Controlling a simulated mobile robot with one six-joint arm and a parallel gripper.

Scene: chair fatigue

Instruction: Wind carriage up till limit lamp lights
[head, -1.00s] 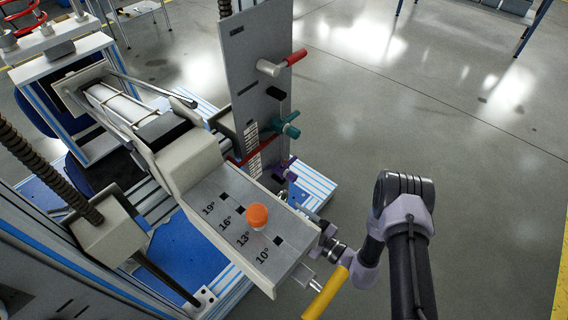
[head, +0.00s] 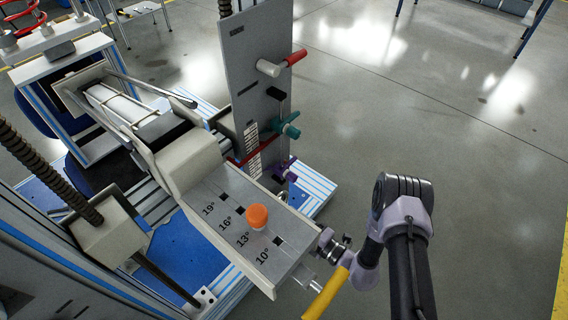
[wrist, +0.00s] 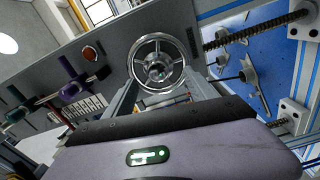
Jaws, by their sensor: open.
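A round metal handwheel (wrist: 158,62) with spokes and a central hub faces me in the wrist view. My gripper (wrist: 162,88) is open, its two grey fingers apart below the wheel rim. I cannot tell whether they touch the wheel. A dull orange-red lamp dome (wrist: 90,53) sits on the grey panel left of the wheel; it shows no clear glow. I cannot tell for certain which part is the carriage.
An angle-marked block (head: 225,213) carries an orange knob (head: 257,216). Beyond it stands a grey upright plate (head: 257,60) with red, teal and purple handles. A yellow handle (head: 326,294) is close to my arm. Threaded rods (wrist: 262,33) run at right. Open floor lies right.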

